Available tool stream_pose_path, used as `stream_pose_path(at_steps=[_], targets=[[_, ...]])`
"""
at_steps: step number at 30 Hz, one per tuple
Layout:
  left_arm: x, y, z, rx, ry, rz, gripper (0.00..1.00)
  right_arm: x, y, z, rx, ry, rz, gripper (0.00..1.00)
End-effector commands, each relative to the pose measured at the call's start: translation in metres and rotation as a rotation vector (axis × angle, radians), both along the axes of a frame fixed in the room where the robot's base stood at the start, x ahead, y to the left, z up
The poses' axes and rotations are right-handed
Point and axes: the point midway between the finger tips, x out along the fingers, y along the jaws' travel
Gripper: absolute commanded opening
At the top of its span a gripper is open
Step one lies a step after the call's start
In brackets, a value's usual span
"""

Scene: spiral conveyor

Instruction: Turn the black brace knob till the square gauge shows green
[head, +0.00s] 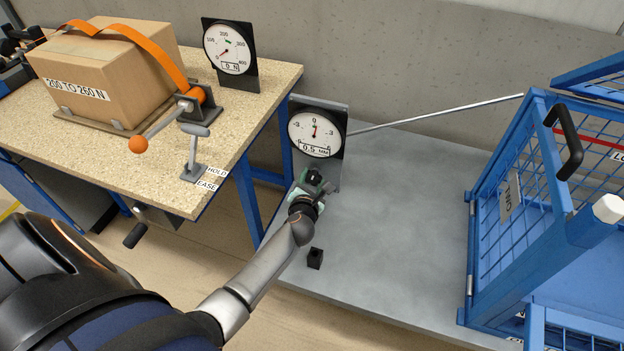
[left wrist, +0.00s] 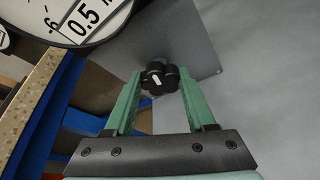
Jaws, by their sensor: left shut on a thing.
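The black brace knob (head: 314,177) is on a grey plate just below the square gauge (head: 316,105). The gauge has a round white dial with a needle close to 0 and a readout of 0.5 MM. I cannot make out a green sign on it. My left gripper (head: 310,187) reaches the knob from below and is shut on it. In the left wrist view the lobed knob (left wrist: 158,76), with a white mark, sits between the tips of the green fingers (left wrist: 160,88). Part of the gauge dial (left wrist: 70,12) is cut off at the top left.
A wooden-topped bench (head: 120,165) on the left carries a strapped box (head: 130,65), another dial (head: 228,47) and an orange-knobbed lever (head: 160,125). A blue mesh cage (head: 540,205) stands right. A small black block (head: 315,258) is below my gripper. The grey surface (head: 400,220) between is mostly clear.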

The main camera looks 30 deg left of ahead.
Motion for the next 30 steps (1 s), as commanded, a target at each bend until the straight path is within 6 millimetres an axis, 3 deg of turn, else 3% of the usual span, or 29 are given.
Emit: stream_pose_path(at_steps=[14,15,22,30], targets=[[-0.0004,-0.0012,-0.0013,0.015,0.005,-0.001,0.00,0.0016,0.0042,0.0022,0.007,-0.004,0.004,0.50],[-0.0004,-0.0012,-0.0013,0.015,0.005,-0.001,0.59,0.0016,0.0042,0.0022,0.007,-0.004,0.005,0.50],[-0.0002,-0.0007,-0.0008,0.014,0.005,0.000,0.85,0.0018,0.0042,0.0025,0.008,-0.005,0.005,0.50],[-0.0012,-0.0009,0.0002,0.014,0.004,-0.001,0.85,0.0022,0.0039,0.0034,0.007,-0.005,0.004,0.50]])
